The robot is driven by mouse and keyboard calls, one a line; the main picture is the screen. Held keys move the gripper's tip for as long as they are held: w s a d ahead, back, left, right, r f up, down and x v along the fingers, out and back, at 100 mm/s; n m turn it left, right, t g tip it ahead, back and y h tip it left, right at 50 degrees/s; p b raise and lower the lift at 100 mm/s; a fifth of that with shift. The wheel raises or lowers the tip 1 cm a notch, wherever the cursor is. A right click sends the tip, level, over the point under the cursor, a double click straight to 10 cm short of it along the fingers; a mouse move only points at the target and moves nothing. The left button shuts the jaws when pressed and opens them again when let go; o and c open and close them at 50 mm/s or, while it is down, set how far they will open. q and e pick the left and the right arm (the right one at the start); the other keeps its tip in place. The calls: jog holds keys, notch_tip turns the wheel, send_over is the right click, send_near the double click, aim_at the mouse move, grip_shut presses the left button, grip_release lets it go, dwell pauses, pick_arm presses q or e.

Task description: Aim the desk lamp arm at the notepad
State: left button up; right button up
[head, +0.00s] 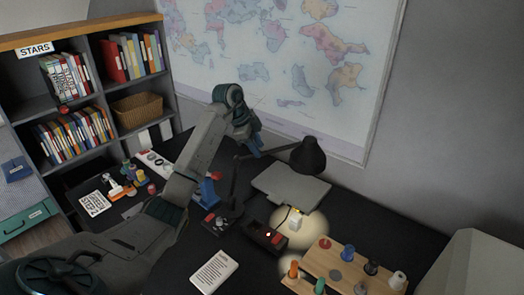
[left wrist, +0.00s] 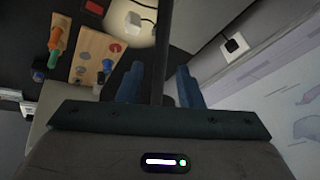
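The desk lamp has a black shade (head: 309,156) tilted down over the desk, and a thin dark arm reaching left from it. Its light falls on the desk below, around a small white block (head: 292,219). A white pad with printed lines, probably the notepad (head: 214,271), lies at the desk's front, outside the bright pool. My left gripper (head: 254,143) is at the lamp arm, left of the shade. In the left wrist view, its blue fingers (left wrist: 159,86) are apart, with the dark lamp rod (left wrist: 161,45) between them and gaps visible beside it. My right gripper is out of view.
A grey slab (head: 290,187) lies behind the lit spot. A wooden board with coloured pegs (head: 340,268) stands front right, beside a dark box with a red light (head: 264,238). A bookshelf (head: 100,95) is left; a wall map (head: 270,50) is behind.

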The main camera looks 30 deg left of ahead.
pick_arm(q)
jog(key=shift+p+x, duration=0.4)
jog(key=shift+x, duration=1.6)
grip_shut()
